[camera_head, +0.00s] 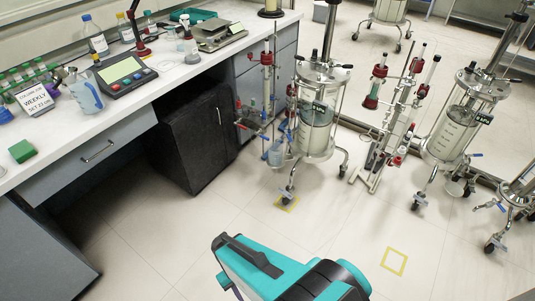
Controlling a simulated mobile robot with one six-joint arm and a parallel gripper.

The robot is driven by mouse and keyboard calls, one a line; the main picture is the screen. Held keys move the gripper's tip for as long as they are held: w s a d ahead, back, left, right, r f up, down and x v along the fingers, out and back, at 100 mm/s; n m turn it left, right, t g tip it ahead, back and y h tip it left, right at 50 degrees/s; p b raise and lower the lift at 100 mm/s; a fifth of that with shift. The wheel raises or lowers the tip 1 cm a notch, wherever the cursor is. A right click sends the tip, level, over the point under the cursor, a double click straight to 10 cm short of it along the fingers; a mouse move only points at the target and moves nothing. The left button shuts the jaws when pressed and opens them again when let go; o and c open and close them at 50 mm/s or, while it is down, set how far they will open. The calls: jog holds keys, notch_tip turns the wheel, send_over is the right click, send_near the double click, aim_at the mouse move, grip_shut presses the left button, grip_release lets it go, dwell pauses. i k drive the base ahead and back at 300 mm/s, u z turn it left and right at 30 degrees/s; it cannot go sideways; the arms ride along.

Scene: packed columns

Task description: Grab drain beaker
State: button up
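A small bluish, clear beaker (276,154) is low beside the nearest steel-and-glass column (316,125), near its drain valves and tubing. I take it for the drain beaker, but it is small and partly crowded by the fittings. A similar small vessel (455,187) is under the column at the right. A teal and black part of my own arm is at the bottom centre, over open floor and well apart from the beaker. My gripper's fingers do not show.
The white bench (180,75) at left holds bottles, a blue pitcher (87,93) and a balance. A black cabinet (190,135) stands below it. The floor in front is clear, with yellow marks (394,262).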

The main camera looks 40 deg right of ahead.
aim_at(275, 150)
jog(key=u, duration=0.2)
jog(key=i, duration=1.5)
jog(key=z, duration=0.25)
